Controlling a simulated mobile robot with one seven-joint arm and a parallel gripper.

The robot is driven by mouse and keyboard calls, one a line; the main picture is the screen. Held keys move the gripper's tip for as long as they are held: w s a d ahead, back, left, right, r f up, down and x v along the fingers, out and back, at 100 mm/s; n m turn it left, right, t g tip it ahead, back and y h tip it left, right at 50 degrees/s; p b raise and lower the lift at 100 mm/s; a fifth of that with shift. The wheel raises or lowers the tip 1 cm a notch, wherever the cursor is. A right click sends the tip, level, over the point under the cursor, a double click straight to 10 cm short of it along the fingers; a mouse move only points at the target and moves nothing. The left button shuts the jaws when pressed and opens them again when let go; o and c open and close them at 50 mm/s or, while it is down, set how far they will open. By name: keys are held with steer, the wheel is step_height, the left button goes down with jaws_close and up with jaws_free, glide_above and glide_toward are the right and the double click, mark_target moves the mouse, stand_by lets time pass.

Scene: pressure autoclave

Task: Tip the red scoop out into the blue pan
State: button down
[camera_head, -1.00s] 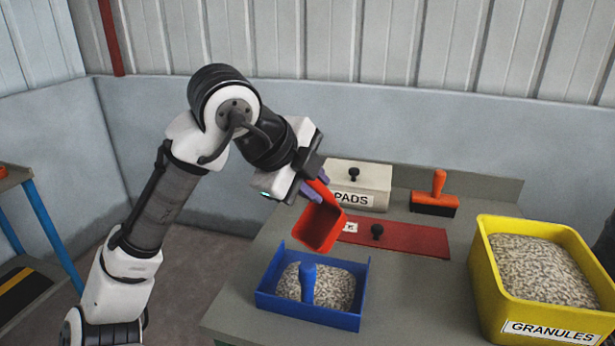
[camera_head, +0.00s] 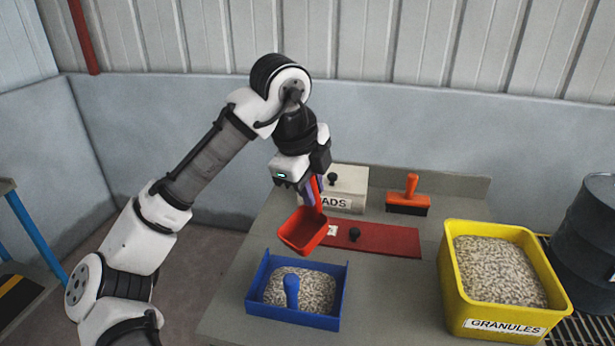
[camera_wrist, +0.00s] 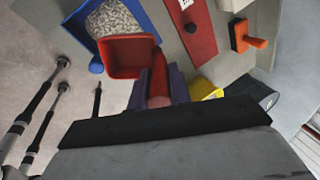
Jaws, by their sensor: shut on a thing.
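My gripper (camera_head: 313,191) is shut on the handle of the red scoop (camera_head: 303,229) and holds it above the table, just behind the blue pan. In the wrist view the scoop (camera_wrist: 128,56) looks empty inside, and its handle runs between the purple fingers (camera_wrist: 161,88). The blue pan (camera_head: 331,321) sits on the table with a mound of pale granules in it and a blue handle standing up at its front. The pan also shows in the wrist view (camera_wrist: 146,20), partly behind the scoop.
A yellow bin (camera_head: 457,317) labelled GRANULES stands at the right, full of granules. A red plate (camera_head: 385,239) with a black knob, a white PADS box (camera_head: 350,184) and an orange-handled brush (camera_head: 409,198) lie behind. A dark drum (camera_head: 590,240) stands far right.

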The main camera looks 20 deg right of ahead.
steer(key=shift+w+d+r+g+y+p, duration=0.15)
steer(key=shift+d+y+p, duration=0.25)
steer(key=shift+p, duration=0.95)
steer(key=shift+w+d+r+g+y+p, duration=0.1)
steer(key=shift+w+d+g+y+p, duration=0.25)
steer(key=shift+p, duration=1.05)
steer(key=shift+w+d+r+g+y+p, duration=0.1)
steer(key=shift+d+y+p, duration=0.4)
steer(key=shift+p, duration=0.85)
steer(key=shift+w+d+f+y+p, duration=0.1)
steer(key=shift+d+y+p, duration=0.15)
steer(key=shift+p, duration=0.55)
steer(key=shift+f, duration=0.15)
